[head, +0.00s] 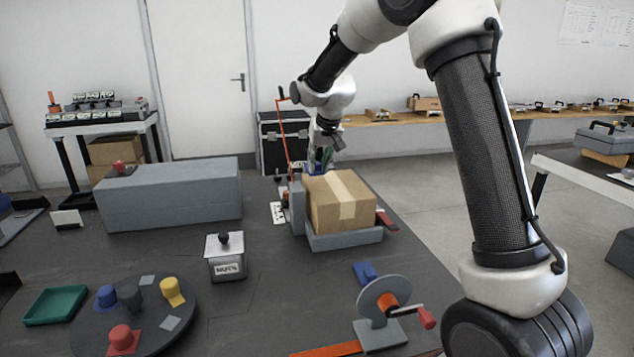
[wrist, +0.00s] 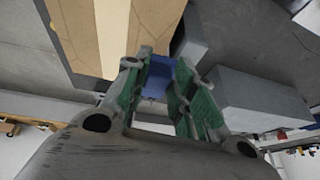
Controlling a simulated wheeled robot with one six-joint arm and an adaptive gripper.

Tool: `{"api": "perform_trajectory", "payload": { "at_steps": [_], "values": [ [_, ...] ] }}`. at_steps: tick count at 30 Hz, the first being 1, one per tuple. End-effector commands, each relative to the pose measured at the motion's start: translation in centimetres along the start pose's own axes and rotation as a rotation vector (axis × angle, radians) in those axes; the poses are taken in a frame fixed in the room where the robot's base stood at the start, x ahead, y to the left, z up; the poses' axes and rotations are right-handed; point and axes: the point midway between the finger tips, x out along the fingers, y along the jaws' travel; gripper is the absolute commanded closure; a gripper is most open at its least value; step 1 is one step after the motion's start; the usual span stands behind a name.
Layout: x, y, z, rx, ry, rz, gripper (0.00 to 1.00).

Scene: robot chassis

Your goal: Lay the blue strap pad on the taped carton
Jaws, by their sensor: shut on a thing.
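The taped carton (head: 335,208) is a brown box with a pale tape strip, sitting in a grey angled holder (head: 345,240) on the dark table. It also fills the upper left of the wrist view (wrist: 78,30). My gripper (head: 319,160) is just behind the carton's far left edge, near its top height. Its green-lined fingers (wrist: 160,85) are shut on the blue strap pad (wrist: 157,80), which shows between the fingertips. In the head view only a little blue of the pad (head: 316,169) shows. I cannot tell whether the pad touches the carton.
A long grey block (head: 170,195) stands left of the carton, with a nuts box (head: 226,258) nearer. A crank reel (head: 384,302) and another small blue piece (head: 365,272) are in front. A round tray (head: 90,318) with coloured knobs lies front left. Bare table lies around the nuts box.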

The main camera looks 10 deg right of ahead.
Motion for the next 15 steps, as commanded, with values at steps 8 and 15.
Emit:
{"api": "perform_trajectory", "payload": {
  "at_steps": [8,15],
  "values": [
    [2.7,0.2,1.1,-0.001,0.000,0.000,1.00],
    [5.2,0.4,2.2,-0.001,0.001,0.000,1.00]
  ]
}}
